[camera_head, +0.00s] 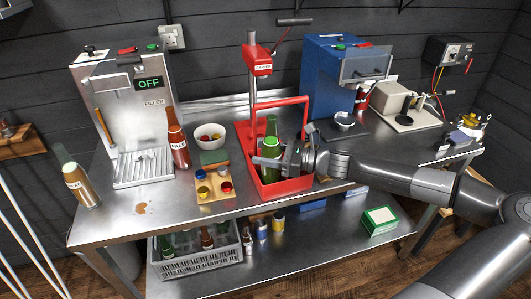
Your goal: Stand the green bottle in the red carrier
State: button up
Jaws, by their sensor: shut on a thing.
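The green bottle (271,130) stands about upright within the outline of the red carrier (288,190) in the middle of the metal table. My gripper (268,160) reaches in from the right and is shut on the green bottle. The carrier's tall red handle rises behind the bottle. My gripper covers part of the bottle's body and part of the carrier. I cannot tell whether the bottle's base rests on the carrier's floor.
Left of the carrier are a wooden board (208,206) with coloured caps, a white bowl (209,136) and a brown bottle (178,145). Another bottle (76,185) tilts at the left edge. A filler machine (125,100) and a blue machine (325,80) stand behind. A crate (205,263) sits below.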

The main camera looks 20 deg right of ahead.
jog(key=shift+f, duration=0.55)
jog(key=o, duration=1.4)
